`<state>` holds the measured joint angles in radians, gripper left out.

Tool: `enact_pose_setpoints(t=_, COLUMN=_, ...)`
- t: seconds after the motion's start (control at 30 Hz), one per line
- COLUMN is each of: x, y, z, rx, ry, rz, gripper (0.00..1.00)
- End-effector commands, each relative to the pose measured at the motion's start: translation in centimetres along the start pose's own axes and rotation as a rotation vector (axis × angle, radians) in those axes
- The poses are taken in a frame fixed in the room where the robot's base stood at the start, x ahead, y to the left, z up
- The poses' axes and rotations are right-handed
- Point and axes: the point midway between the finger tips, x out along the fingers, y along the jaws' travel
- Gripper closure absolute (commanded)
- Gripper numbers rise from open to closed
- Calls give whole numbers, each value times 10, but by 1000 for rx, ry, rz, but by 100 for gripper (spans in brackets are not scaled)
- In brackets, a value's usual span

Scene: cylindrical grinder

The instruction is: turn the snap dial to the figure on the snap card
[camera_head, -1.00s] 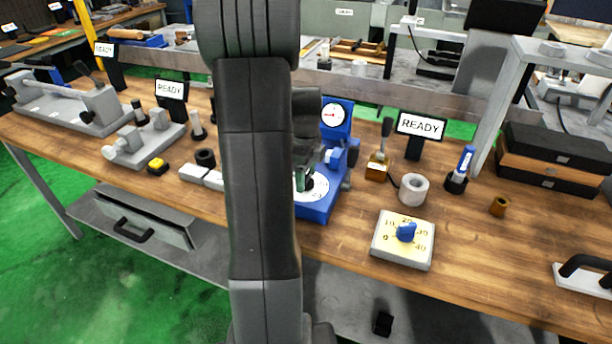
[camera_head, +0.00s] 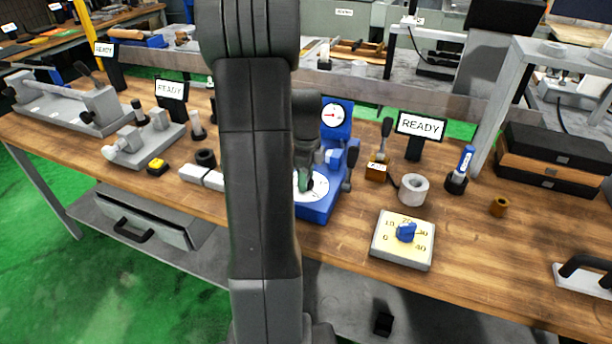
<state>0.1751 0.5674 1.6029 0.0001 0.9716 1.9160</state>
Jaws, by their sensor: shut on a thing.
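A blue gauge stand (camera_head: 318,212) sits mid-bench, partly hidden behind my arm. It bears a white round gauge (camera_head: 333,115) with a red needle and, low down, a white marked disc (camera_head: 320,187). My gripper (camera_head: 305,178) is over that disc, shut on a small dark green knob at its middle; the jaws are small and partly hidden. A cream box dial (camera_head: 388,247) marked 0 to 40 stands to the right, with a blue knob (camera_head: 406,232), apart from my gripper. A small white card (camera_head: 376,164) stands by a brass block; its figure is too small to read.
A READY screen (camera_head: 421,125), a grey ring (camera_head: 413,188) and a blue-handled tool (camera_head: 464,162) stand right of the stand. Grey fixtures (camera_head: 145,143) and a yellow button (camera_head: 157,166) are at left. The bench right of the box dial is fairly clear.

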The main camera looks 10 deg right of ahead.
Motion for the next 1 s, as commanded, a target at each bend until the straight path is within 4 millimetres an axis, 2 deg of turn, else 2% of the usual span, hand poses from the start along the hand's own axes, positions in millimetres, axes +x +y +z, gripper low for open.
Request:
enact_pose_setpoints(t=0.27, x=-1, y=0, z=0, rx=-206, ry=0, rz=-1, gripper=81)
enact_pose_setpoints(t=1.0, x=-1, y=-1, z=0, rx=-909, ry=0, rz=-2, gripper=81)
